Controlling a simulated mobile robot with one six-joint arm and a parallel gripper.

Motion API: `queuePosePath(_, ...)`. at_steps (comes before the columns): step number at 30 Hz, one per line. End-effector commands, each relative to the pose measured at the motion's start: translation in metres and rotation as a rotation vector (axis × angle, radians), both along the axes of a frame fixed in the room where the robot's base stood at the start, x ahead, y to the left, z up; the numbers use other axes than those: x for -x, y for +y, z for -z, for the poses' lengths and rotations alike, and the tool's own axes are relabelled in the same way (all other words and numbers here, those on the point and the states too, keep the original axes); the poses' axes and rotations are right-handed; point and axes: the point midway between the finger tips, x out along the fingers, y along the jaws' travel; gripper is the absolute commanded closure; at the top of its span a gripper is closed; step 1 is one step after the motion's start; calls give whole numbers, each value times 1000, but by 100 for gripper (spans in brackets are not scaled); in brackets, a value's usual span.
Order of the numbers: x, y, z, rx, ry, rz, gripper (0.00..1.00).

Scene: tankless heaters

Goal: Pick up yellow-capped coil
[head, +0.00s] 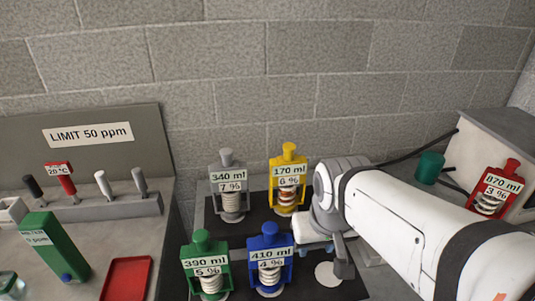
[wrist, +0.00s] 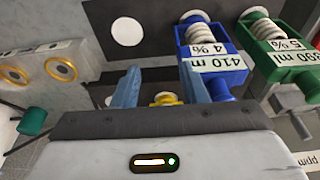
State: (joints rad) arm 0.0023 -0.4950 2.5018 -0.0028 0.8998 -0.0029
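The yellow-capped coil (head: 289,180) stands upright in the back row of a dark rack, labelled 170 ml and 6 %. In the wrist view only a bit of its yellow cap (wrist: 165,98) shows, between the fingers and partly hidden by the gripper body. My gripper (wrist: 160,80) is open, its two blue-grey fingers apart with no visible contact on the cap. In the head view the arm end is just right of the yellow coil, and the fingers are hard to make out.
A grey-capped coil (head: 228,185) stands left of the yellow one. Green (head: 207,265) and blue (head: 268,258) coils stand in front. An empty white round spot (head: 328,274) is right of the blue coil. A red coil (head: 494,192) sits by a box at right.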

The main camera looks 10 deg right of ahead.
Motion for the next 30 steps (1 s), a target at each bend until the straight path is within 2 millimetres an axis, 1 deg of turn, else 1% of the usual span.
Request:
queuePosePath(1,-2,0,-1,-1,1,3,56)
queuePosePath(3,-8,0,-7,-4,5,18,51)
queuePosePath(4,-12,0,-10,-7,10,29,50)
queuePosePath(5,-18,-2,-15,-11,15,40,50)
queuePosePath(8,-45,-8,-35,-27,38,107,50)
queuePosePath(11,-83,-9,-58,-46,70,213,50)
queuePosePath(12,-99,-9,-66,-52,84,258,50)
queuePosePath(14,-123,-9,-78,-62,104,327,50)
queuePosePath(15,-139,-10,-84,-68,117,373,50)
queuePosePath(17,-163,-10,-93,-75,137,440,50)
queuePosePath(18,-178,-10,-97,-79,150,484,50)
queuePosePath(21,-212,-10,-106,-87,176,585,50)
queuePosePath(24,-240,-11,-110,-91,197,670,50)
queuePosePath(27,-258,-11,-111,-93,212,730,50)
queuePosePath(30,-268,-11,-112,-95,220,765,50)
